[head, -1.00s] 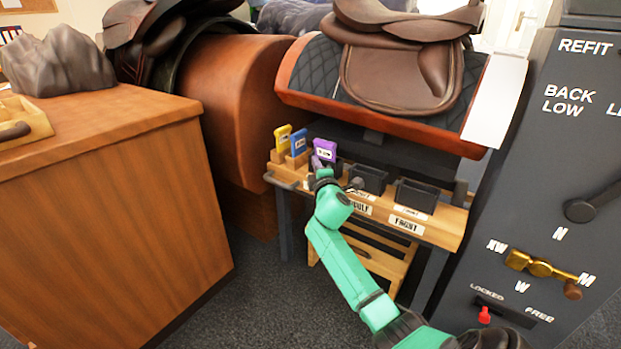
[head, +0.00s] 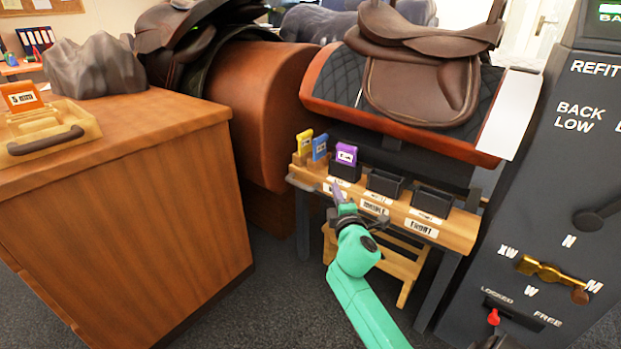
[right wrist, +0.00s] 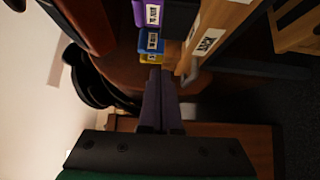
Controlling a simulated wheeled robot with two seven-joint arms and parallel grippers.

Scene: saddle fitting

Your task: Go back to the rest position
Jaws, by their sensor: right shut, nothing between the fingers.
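My right gripper (head: 341,197) is shut and empty, in front of the wooden rack (head: 455,232) under the saddle stand. Its shut fingers also show in the right wrist view (right wrist: 161,103). The purple block (head: 346,154) stands in the left one of the rack's dark bins, just above and behind the gripper, apart from it. It also shows in the right wrist view (right wrist: 150,13). The blue block (head: 319,149) and yellow block (head: 304,141) stand at the rack's left end. My left gripper is not in view.
A brown saddle (head: 420,85) sits on the stand behind the rack. A dark panel (head: 560,190) with levers stands at the right. A wooden counter (head: 130,190) at the left carries a grey rock (head: 95,68) and a tray (head: 75,127). Carpet lies open between counter and rack.

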